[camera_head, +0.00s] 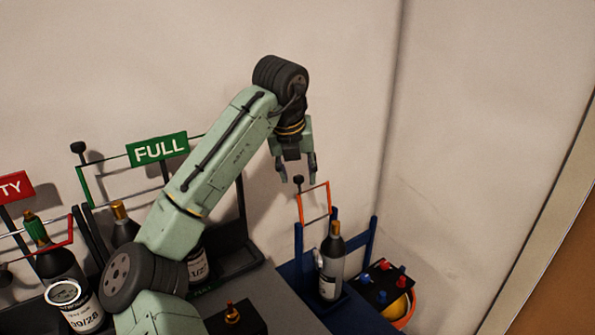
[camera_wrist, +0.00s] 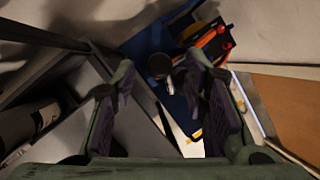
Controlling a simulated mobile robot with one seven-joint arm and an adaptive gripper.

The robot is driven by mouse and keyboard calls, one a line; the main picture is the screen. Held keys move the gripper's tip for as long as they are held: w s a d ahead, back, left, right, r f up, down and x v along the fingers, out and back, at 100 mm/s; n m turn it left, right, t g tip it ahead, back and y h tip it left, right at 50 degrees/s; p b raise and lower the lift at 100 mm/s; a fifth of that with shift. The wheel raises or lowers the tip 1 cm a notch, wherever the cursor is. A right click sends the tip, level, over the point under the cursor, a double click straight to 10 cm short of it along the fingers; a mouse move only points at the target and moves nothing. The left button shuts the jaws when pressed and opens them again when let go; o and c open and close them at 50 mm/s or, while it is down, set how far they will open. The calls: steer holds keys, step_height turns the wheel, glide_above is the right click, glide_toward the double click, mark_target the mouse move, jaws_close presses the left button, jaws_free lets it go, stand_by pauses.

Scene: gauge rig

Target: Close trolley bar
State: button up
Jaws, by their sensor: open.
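The blue trolley (camera_head: 372,236) stands at the right of the head view, and its blue frame shows in the wrist view (camera_wrist: 146,42). Its orange bar (camera_head: 315,187) stands raised above the frame, with a dark knob at its upper left. A dark bottle with a grey label (camera_head: 331,265) stands upright in the trolley, behind or beside the bar. My gripper (camera_head: 298,181) is open and empty, fingers pointing down, close above the bar's knob; contact cannot be told. In the wrist view, the trolley lies beyond my open fingers (camera_wrist: 158,90).
A black box with red and blue knobs (camera_head: 381,285) sits at the trolley's right. A rack with a green FULL sign (camera_head: 158,149), a red sign (camera_head: 14,187) and several bottles stands left. A small black box (camera_head: 237,318) is at front. Walls close in behind and right.

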steer(key=shift+w+f, duration=0.2)
steer(key=shift+f, duration=0.25)
steer(key=shift+c, duration=0.2)
jaws_close()
stand_by(0.4)
